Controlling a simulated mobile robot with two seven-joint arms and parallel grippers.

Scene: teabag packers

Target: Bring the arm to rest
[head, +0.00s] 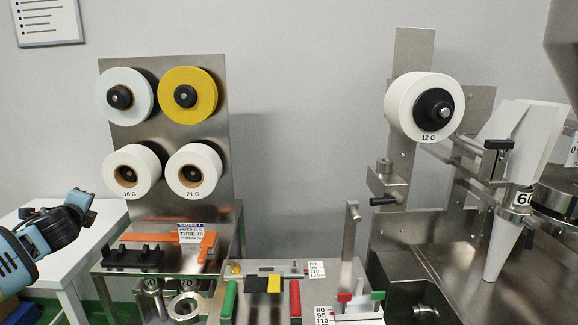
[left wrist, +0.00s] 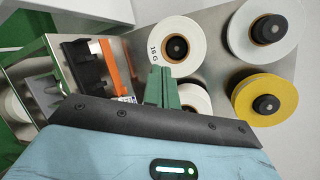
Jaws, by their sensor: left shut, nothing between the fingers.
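My left gripper (left wrist: 161,86) shows its green fingers together at the centre of the left wrist view, with nothing between them. In the head view my left arm comes in from the left edge, and its blue and black wrist part is left of the roll stand, over the white table; I cannot make out the fingertips there. The gripper appears apart from the rolls and holders. My right gripper is in neither view.
A steel stand (head: 168,215) carries three white rolls and a yellow roll (head: 189,94). A black holder (head: 132,257) and orange parts sit below. A white table (head: 108,213) is at left. Another machine with a 12 G roll (head: 400,105) stands at right.

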